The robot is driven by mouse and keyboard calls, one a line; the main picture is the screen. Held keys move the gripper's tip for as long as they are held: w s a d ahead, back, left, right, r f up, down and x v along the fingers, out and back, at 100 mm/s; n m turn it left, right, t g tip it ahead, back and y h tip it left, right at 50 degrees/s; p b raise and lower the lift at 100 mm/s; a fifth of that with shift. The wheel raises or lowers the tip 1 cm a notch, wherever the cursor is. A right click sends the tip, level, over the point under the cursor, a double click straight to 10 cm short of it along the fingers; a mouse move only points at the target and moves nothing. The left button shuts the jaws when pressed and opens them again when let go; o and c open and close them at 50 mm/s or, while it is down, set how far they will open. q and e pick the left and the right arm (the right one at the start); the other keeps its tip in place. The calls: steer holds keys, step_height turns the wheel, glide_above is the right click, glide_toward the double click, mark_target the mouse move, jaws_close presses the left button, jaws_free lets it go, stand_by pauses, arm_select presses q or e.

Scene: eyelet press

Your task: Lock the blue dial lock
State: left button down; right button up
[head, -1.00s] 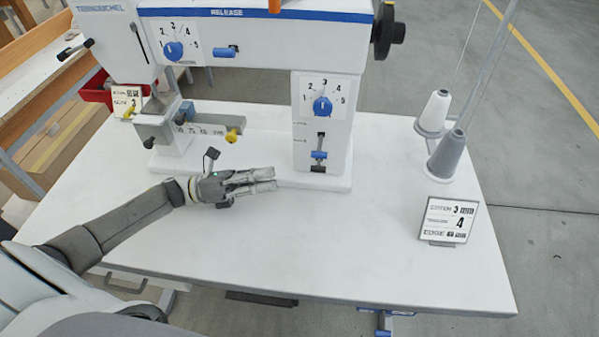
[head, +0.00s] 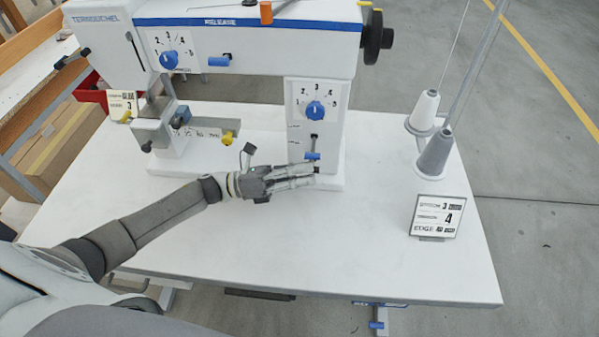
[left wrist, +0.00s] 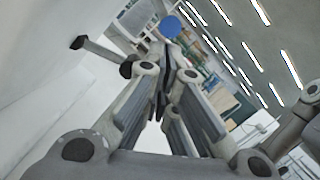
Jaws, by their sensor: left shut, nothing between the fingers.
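A blue dial (head: 315,110) with a scale of numbers sits on the white right column of the press. Below it, a blue-tipped lever (head: 312,156) stands at the lower part of a dark vertical slot. My left gripper (head: 314,176) is shut and empty, with its fingertips just below that lever at the column's foot; I cannot tell whether they touch it. In the left wrist view, a round blue part (left wrist: 171,27) shows beyond the shut fingers (left wrist: 165,75). A second blue dial (head: 169,60) is on the upper left of the press. My right gripper is not in view.
A blue lever (head: 219,61) is on the upper arm. Thread cones (head: 439,153) and a printed card (head: 437,217) stand on the right of the white table (head: 300,255). A yellow-knobbed gauge (head: 228,138) is at the left. The table front is clear.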

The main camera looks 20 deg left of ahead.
arm_select(q)
steer(key=shift+s+r+n+p, duration=0.1)
steer(key=shift+r+n+p, duration=0.15)
steer(key=shift+n+p, duration=0.15)
steer(key=shift+s+d+r+n+t+y+p, duration=0.1)
steer(key=shift+s+r+n+t+y+p, duration=0.2)
steer(key=shift+r+n+p, duration=0.5)
steer(key=r+n+p, duration=0.2)
steer(key=n+p, duration=0.1)
steer(key=r+n+y+p, duration=0.1)
steer(key=shift+s+d+n+t, duration=0.1)
steer(key=shift+s+n+t, duration=0.2)
steer(key=shift+s+n, duration=0.1)
steer(key=shift+r, duration=0.15)
stand_by(0.4)
